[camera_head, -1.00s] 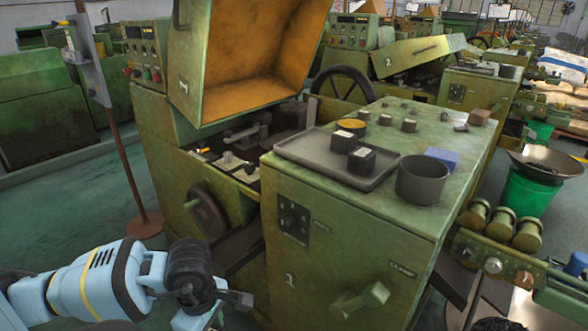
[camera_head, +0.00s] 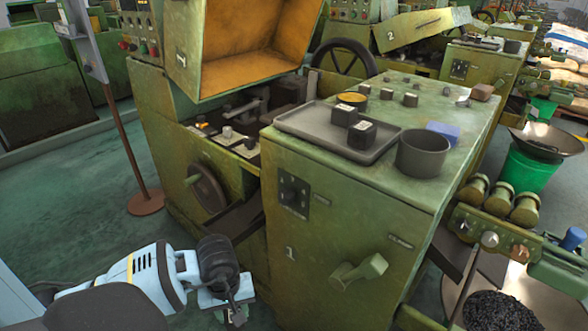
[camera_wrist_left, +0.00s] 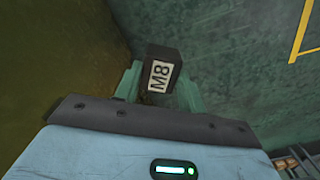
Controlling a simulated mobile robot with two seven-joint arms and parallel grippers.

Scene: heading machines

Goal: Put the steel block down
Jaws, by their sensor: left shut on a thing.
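My left gripper (camera_head: 236,316) is low in front of the green machine in the head view. In the left wrist view the gripper (camera_wrist_left: 158,88) is shut on a dark block (camera_wrist_left: 166,58) with a white M8 label, held between its green fingers above the floor. In the head view the held block is too small and covered to make out clearly. Two similar dark blocks (camera_head: 361,133) (camera_head: 344,115) sit on the grey tray (camera_head: 300,132) on top of machine 1. My right gripper is not in view.
Machine 1 (camera_head: 340,235) stands close beside my left gripper, with a handle (camera_head: 358,272) on its front. A grey cup (camera_head: 423,155) and a blue block (camera_head: 444,130) are on its top. A pole with a round base (camera_head: 145,202) stands left. Open floor lies left.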

